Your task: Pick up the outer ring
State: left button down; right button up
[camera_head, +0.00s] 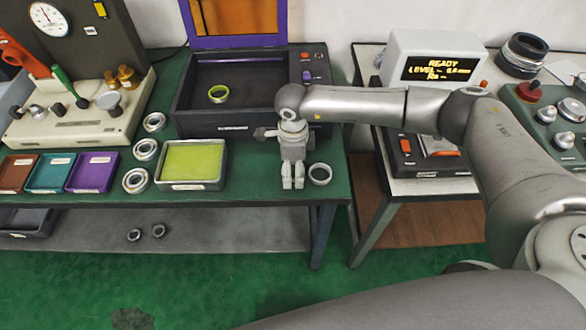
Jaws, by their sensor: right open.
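A plain silver ring (320,174), which looks like the outer ring, lies flat near the front right edge of the green table (240,178). My right gripper (293,184) points down just to the left of this ring, with nothing between its fingers. The fingers look close together but are open. They appear apart from the ring; their exact height over the table is hard to tell. My left gripper is not in view.
A tray with a yellow-green pad (190,163) stands left of the gripper. Several bearings (146,149) line its left side. The dark open box (240,122) stands behind the gripper. A gap separates this table from the right-hand table (400,188) with the display unit (430,58).

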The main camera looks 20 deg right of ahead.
jog(key=c, duration=1.1)
jog(key=shift+c, duration=0.2)
jog(key=shift+r, duration=0.15)
